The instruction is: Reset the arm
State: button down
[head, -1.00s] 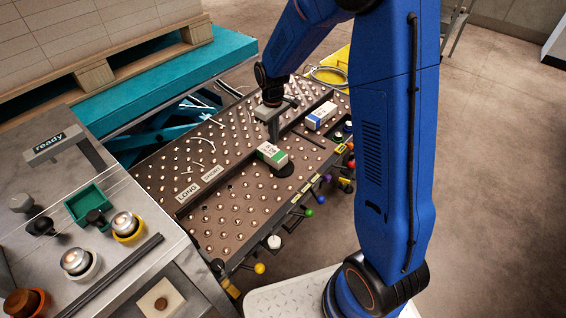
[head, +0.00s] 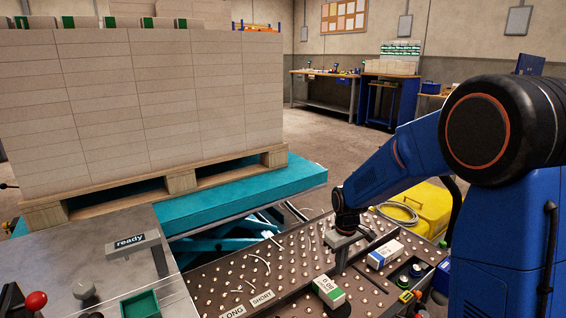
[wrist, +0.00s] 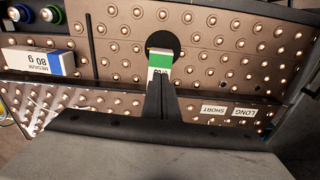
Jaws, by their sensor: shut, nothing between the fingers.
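My blue arm reaches in from the right in the head view. My gripper (head: 341,258) is shut and empty, low over the brown ball table (head: 205,290). A white ream with a green band (head: 329,291) lies on the table just in front of my gripper. In the wrist view my gripper's fingers (wrist: 160,82) overlap part of the green-banded ream (wrist: 158,62); I cannot tell whether they touch it. A white ream with a blue band (head: 385,254) lies to the right of my gripper. It also shows in the wrist view (wrist: 35,62).
A tall stack of reams (head: 150,100) stands on a wooden pallet (head: 225,172) upon a teal lift table (head: 300,178) at the back left. A "ready" sign (head: 131,241) stands on the console at the left. A yellow case (head: 425,208) lies beyond the table.

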jog(key=s+d+r+m+t, duration=0.1)
jog(key=s+d+r+m, duration=0.15)
jog(key=s+r, duration=0.6)
jog(key=s+d+r+m+t, duration=0.1)
jog(key=s+d+r, duration=0.1)
jog(key=s, duration=0.6)
jog(key=s+d+r+m+t, duration=0.1)
jog(key=s+d+r, duration=0.1)
jog(key=s, duration=0.6)
jog(key=s+d+r+m+t, duration=0.1)
jog(key=s+d+r, duration=0.1)
jog(key=s+r, duration=0.2)
jog(key=shift+s+d+r+m, duration=0.2)
jog(key=shift+s+r+m, duration=0.15)
jog(key=shift+s, duration=1.55)
